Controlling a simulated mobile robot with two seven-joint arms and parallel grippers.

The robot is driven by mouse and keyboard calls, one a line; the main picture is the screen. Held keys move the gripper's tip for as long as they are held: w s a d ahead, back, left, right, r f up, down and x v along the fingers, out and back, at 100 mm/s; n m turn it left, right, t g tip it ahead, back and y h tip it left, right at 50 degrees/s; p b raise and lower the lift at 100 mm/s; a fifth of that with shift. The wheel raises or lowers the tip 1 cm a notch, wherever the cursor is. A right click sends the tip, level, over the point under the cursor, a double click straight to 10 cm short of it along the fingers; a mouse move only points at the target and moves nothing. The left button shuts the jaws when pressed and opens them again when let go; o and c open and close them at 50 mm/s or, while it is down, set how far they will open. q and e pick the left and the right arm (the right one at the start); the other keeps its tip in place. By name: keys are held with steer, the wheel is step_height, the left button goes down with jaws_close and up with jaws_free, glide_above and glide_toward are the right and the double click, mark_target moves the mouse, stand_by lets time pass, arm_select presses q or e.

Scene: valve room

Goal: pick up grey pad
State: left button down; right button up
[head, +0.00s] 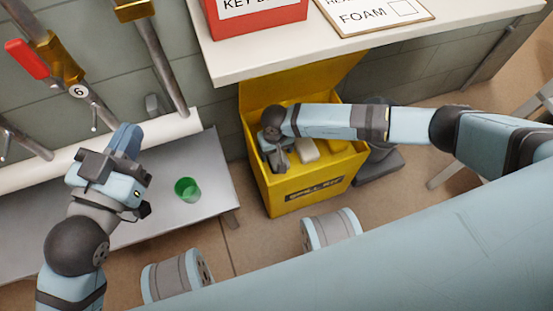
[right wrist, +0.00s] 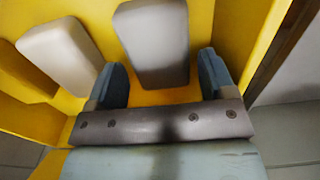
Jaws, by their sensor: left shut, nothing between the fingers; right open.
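A yellow spill kit box (head: 310,192) stands open on the floor, and my right gripper (head: 279,160) reaches down into it. In the right wrist view a light grey pad (right wrist: 152,42) lies ahead of the open fingers (right wrist: 162,78), in line with the gap between them. A second, paler pad (right wrist: 62,55) lies tilted to its left, outside the left finger. A pale pad (head: 307,150) shows beside my right gripper in the head view; the gripper hides part of the box's inside. My left gripper (head: 126,140) is shut and empty above the grey bench.
A green cup (head: 187,189) stands on the grey bench (head: 207,165). Yellow items (head: 327,132) also lie in the box. A white shelf (head: 235,62) with a red box (head: 255,18) and a FOAM sign (head: 376,14) overhangs behind. Pipes with a red-handled valve (head: 27,60) are at left.

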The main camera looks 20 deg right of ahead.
step_height(320, 180, down, 2)
steer(key=shift+f+b, duration=0.25)
steer(key=shift+b, duration=0.05)
arm_select(q)
steer(key=shift+w+a+r+m+h, duration=0.2)
steer(key=shift+w+m+h, duration=0.15)
steer(key=shift+m, duration=0.15)
arm_select(e)
steer(key=shift+r, duration=0.1)
steer(key=c, duration=0.8)
steer(key=shift+o, duration=0.2)
